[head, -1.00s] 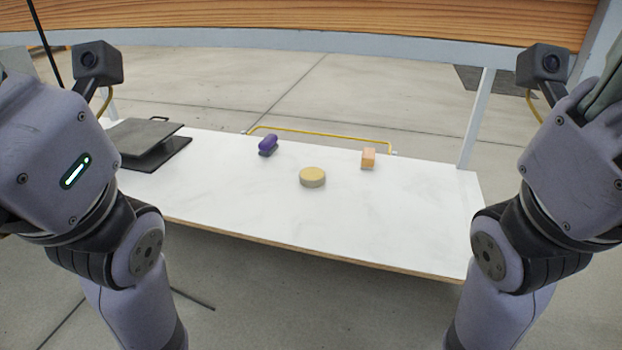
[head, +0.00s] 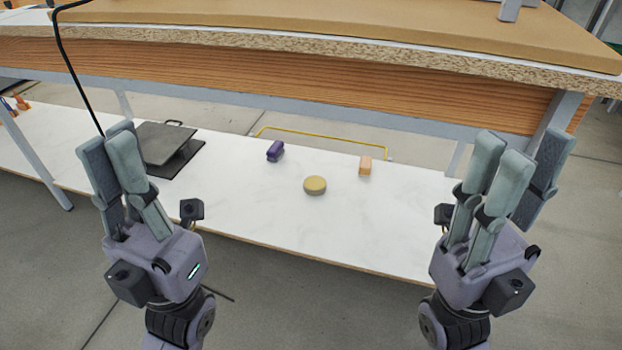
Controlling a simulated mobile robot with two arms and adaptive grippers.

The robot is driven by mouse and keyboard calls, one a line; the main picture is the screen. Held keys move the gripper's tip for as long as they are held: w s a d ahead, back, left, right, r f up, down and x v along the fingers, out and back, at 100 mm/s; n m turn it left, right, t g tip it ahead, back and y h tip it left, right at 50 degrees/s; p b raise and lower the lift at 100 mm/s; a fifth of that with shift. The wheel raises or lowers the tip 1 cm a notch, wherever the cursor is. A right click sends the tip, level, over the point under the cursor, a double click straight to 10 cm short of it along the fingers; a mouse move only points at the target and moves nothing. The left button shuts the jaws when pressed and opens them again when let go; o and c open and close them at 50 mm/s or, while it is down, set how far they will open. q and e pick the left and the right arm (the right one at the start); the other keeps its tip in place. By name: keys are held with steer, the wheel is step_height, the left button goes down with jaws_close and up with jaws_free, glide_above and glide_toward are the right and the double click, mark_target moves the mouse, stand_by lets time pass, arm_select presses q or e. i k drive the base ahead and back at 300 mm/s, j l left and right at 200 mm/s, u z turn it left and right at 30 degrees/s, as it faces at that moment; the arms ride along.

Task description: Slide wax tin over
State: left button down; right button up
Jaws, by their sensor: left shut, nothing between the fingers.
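The round, flat, yellowish tin (head: 315,186), which I take as the wax tin, lies on the white lower shelf (head: 270,220) near the middle of the head view. My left gripper (head: 115,145) is raised at the left, fingers pointing up, shut and empty, well apart from the tin. My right gripper (head: 525,150) is raised at the right, fingers also up. Neither gripper touches the tin.
A purple object (head: 275,151) lies behind the tin to the left, and an orange-tan block (head: 365,166) behind it to the right. A dark plate device (head: 170,146) stands at the left. A yellow bar (head: 320,134) runs along the back. A wooden tabletop (head: 300,65) overhangs the shelf.

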mark_target(314, 185)
steer(key=i+j, duration=0.15)
steer(key=j, duration=0.2)
steer(key=i+j, duration=0.1)
steer(key=j, duration=0.25)
steer(key=i+j+z, duration=0.1)
steer(key=j, duration=0.3)
steer(key=i+j, duration=0.2)
steer(key=j, duration=0.15)
steer(key=i+l+z, duration=0.15)
steer(key=z, duration=1.3)
steer(key=i, duration=0.3)
